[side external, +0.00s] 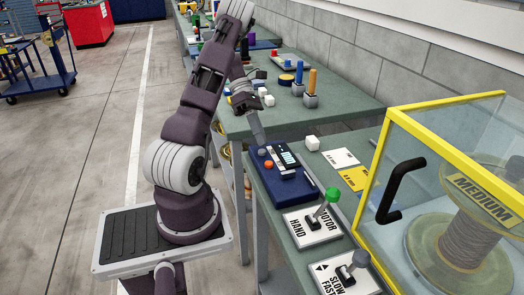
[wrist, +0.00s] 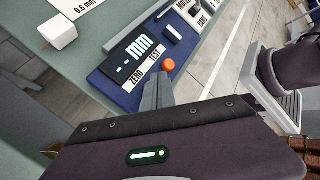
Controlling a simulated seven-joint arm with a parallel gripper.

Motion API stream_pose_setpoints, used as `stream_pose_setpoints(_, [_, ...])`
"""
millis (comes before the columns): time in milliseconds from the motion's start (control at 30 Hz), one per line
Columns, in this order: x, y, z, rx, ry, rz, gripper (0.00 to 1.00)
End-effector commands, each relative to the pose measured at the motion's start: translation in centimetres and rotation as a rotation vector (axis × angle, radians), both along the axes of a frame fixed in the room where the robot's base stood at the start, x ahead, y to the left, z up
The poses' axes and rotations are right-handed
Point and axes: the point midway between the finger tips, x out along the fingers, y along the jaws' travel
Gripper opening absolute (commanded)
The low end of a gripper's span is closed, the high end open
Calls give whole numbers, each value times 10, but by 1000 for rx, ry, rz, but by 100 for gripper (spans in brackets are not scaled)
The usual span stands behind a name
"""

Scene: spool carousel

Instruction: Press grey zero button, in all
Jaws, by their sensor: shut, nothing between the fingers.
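The blue gauge panel (side external: 288,186) lies on the green bench; it also shows in the wrist view (wrist: 108,81). Its display (wrist: 131,55) reads dashes and "mm". The labels ZERO and TEST run along the display's edge. The grey zero button (side external: 262,152) is a small round knob beside the orange button (side external: 269,164). In the wrist view the orange button (wrist: 168,65) sits by TEST, while the grey one is hidden behind my fingers. My gripper (side external: 260,143) is shut and empty, fingertips pointing down at the grey button. I cannot tell whether they touch it.
A green-knobbed lever (side external: 332,195) marked MOTOR and HAND and a second lever (side external: 358,261) stand nearer on the bench. A yellow-framed clear guard (side external: 408,130) covers a spool at the right.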

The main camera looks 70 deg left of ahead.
Motion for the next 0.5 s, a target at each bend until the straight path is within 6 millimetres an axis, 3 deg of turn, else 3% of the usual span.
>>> stream_pose_setpoints(500, [0,0,-8,0,0,0,0])
